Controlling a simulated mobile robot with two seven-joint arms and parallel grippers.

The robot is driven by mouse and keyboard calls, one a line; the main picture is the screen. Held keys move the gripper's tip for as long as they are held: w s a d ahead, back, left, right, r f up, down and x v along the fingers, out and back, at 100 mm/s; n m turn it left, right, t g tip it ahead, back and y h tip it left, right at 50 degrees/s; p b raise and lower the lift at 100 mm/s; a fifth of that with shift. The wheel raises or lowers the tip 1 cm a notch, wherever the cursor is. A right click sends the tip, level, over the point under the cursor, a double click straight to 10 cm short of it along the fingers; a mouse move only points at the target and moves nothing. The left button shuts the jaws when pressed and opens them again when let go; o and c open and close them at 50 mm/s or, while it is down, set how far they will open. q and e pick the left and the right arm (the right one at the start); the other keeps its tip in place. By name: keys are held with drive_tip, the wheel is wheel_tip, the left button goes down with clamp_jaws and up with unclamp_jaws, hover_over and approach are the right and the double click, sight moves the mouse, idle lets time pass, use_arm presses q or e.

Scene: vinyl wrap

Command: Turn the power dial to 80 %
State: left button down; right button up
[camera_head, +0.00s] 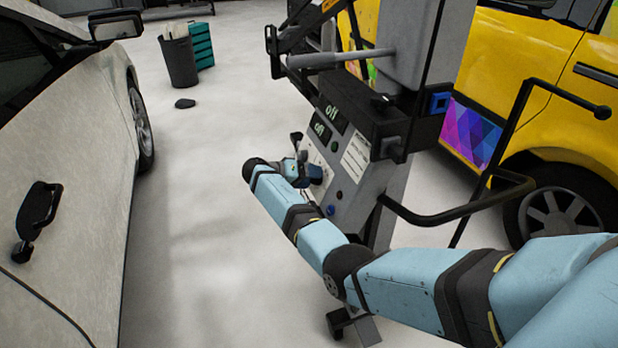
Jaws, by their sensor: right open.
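The machine's grey control panel (350,190) faces left in the head view. My right arm reaches in from the lower right, and my right gripper (316,172) is open close against the lower panel face. The power dial cannot be made out; the gripper and wrist cover part of the panel there. I cannot tell whether the fingers touch a dial. My left gripper is not in view.
A white car (75,150) with a door handle stands along the left. A yellow van (520,80) with a colourful patterned panel stands behind the machine. A black bent tube handle (450,216) sticks out on the machine's right. Open floor (200,200) lies between car and machine.

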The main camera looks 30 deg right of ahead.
drive_tip(key=v, duration=1.3)
drive_tip(key=shift+a+r, duration=0.15)
drive_tip(key=shift+a, duration=0.15)
drive_tip(key=shift+w, duration=0.15)
